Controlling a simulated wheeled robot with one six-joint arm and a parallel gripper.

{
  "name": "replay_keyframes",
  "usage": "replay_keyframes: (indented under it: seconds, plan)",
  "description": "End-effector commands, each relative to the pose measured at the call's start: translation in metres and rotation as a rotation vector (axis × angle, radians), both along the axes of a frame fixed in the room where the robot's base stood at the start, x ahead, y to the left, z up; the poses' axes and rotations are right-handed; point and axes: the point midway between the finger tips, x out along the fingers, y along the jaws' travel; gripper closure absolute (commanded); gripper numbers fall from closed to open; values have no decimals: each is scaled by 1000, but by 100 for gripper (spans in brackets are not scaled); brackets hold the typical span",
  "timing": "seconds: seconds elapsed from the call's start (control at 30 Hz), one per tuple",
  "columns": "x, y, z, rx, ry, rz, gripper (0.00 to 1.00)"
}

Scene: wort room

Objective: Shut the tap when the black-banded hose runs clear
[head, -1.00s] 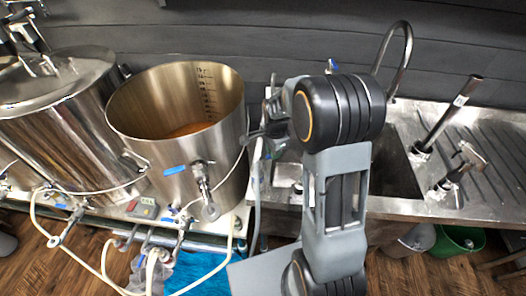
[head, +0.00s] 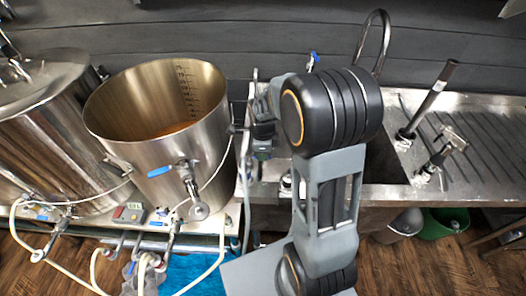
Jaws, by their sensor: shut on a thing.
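My gripper (head: 263,130) is beside the right wall of the open steel kettle (head: 150,145), over the left end of the sink bench. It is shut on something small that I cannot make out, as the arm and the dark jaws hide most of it. A pale hose (head: 246,190) hangs just below and left of the gripper. I cannot see a black band on it or whether its flow is clear. A steel valve (head: 190,190) is on the kettle's front.
A lidded steel vessel (head: 50,130) stands at the left. Pale hoses and fittings crowd the low shelf by a red-and-grey controller (head: 128,213). The steel sink bench (head: 470,160) has a tall curved spout (head: 385,40). A green bucket (head: 445,222) is below.

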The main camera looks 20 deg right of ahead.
Motion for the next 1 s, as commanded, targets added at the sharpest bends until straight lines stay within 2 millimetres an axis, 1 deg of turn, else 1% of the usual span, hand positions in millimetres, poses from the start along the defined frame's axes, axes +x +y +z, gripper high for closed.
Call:
replay_keyframes:
  seconds: [0.47,0.5,0.73,0.77,1.0]
  plan:
    - [-1,0,0,1,2,-20,100]
    - [-1,0,0,1,2,-20,81]
    - [-1,1,0,0,1,-16,59]
    - [-1,0,0,0,1,-16,56]
    - [-1,1,1,0,0,-14,56]
